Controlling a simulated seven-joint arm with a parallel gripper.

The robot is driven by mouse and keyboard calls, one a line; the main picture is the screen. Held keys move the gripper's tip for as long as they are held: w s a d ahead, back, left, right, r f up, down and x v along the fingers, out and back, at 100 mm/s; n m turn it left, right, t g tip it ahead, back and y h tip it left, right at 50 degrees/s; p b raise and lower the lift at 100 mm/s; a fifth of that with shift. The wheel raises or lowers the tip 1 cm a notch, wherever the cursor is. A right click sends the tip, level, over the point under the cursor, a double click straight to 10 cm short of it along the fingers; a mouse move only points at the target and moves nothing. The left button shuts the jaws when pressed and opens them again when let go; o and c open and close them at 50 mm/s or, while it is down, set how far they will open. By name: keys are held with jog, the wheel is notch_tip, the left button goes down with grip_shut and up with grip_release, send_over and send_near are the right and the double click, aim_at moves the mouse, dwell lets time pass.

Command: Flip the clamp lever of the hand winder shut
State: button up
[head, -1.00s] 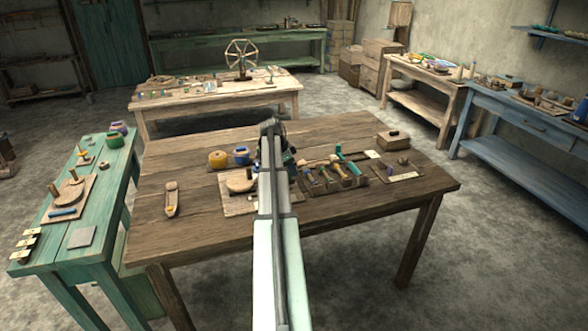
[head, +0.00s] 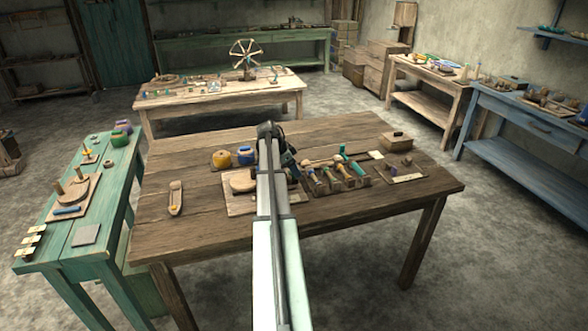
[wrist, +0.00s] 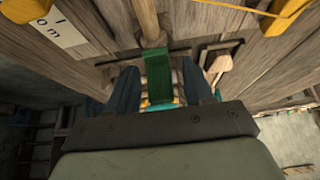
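In the wrist view my gripper (wrist: 160,72) has its two dark blue fingers on either side of a green bar-like piece (wrist: 157,62). Narrow gaps show beside the piece, so the fingers look open around it. The green piece meets a round wooden rod (wrist: 149,22). I cannot tell for sure whether it is the hand winder's clamp lever. In the head view my gripper (head: 286,159) is low over the dark wooden table (head: 215,135), beside a row of tools, and my arm partly hides it. The hand winder is not clearly identifiable.
A lettered card (wrist: 56,30) and a wooden spoon-like piece (wrist: 219,66) lie near the fingers. The table's front left is bare.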

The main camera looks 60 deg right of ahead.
jog(key=shift+r, duration=0.1)
jog(key=v, duration=1.3)
jog(key=shift+r, duration=0.35)
jog(key=shift+w+a, duration=0.1)
jog(key=shift+w, duration=0.05)
